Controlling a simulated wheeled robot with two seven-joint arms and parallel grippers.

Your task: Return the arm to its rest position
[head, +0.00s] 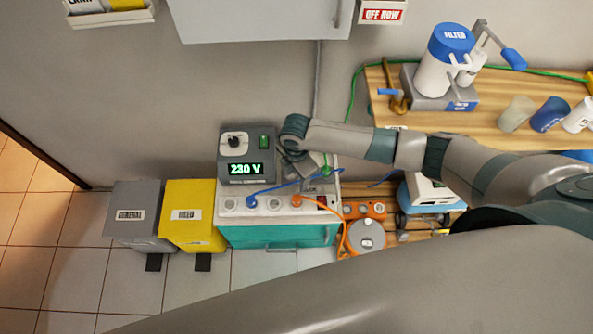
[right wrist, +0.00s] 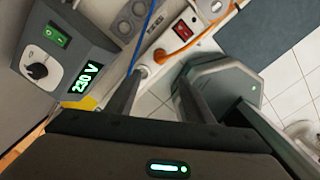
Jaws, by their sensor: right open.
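My right arm (head: 409,150) reaches in from the right across the bench. Its gripper (head: 300,168) is over the right part of the teal cabinet's top, beside the voltage unit. In the right wrist view the two dark fingers of the gripper (right wrist: 163,78) stand apart with nothing held between them. An orange plug (right wrist: 158,56) and a red switch (right wrist: 182,30) show beyond the fingertips. Whether a finger touches anything cannot be told. My left gripper is not in view.
The voltage unit (head: 246,155) reads 230 V and stands on the teal cabinet (head: 270,236). Blue and orange cords run near the gripper. Yellow (head: 190,222) and grey (head: 138,200) bins stand left. A wooden counter (head: 500,88) with a filter jug (head: 445,60) is at upper right.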

